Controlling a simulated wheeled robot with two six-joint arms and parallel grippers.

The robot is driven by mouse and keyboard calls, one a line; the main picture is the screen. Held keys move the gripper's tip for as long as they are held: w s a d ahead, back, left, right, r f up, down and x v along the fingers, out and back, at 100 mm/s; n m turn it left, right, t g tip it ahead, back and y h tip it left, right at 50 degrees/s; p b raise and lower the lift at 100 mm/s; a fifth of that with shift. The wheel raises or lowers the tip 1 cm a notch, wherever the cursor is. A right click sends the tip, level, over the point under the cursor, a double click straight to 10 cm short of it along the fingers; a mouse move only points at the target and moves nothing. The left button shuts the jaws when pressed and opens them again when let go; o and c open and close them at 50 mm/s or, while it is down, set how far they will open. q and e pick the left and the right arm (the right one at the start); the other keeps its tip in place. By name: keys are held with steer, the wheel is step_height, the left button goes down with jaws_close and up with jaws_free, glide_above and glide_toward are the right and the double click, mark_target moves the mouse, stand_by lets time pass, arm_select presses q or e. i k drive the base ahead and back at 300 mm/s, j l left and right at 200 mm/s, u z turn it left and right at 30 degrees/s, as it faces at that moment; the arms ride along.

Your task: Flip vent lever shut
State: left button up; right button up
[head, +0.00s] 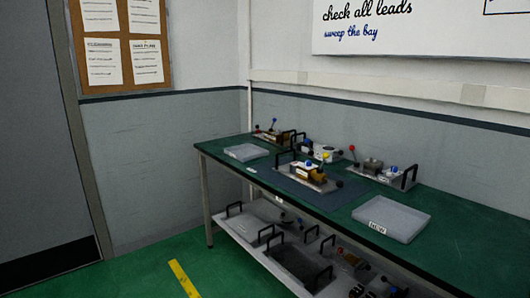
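Several small devices with ball-ended levers stand on a green-topped bench (455,236). The middle one, a device with a brass-coloured block (311,170), sits on a dark mat (318,199) and has yellow, white and black ball knobs around it. To the right is a grey plate device with black handles (385,175). Neither gripper is in view.
A clear tray (246,152) lies on the bench's left end and a labelled clear tray (392,218) near its right front. A lower shelf (237,233) holds several more handled units. Green floor with a yellow stripe (184,278) is free at the front left.

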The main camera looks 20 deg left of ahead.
mark_target(326, 155)
steer(key=u, duration=0.15)
steer(key=i+z, duration=0.25)
steer(key=i, duration=0.2)
steer(key=i+z, duration=0.3)
steer(key=i, duration=0.2)
steer(key=i+j+z, duration=0.25)
steer(key=i, duration=0.15)
steer(key=i+j+z, duration=0.25)
steer(key=i, duration=0.2)
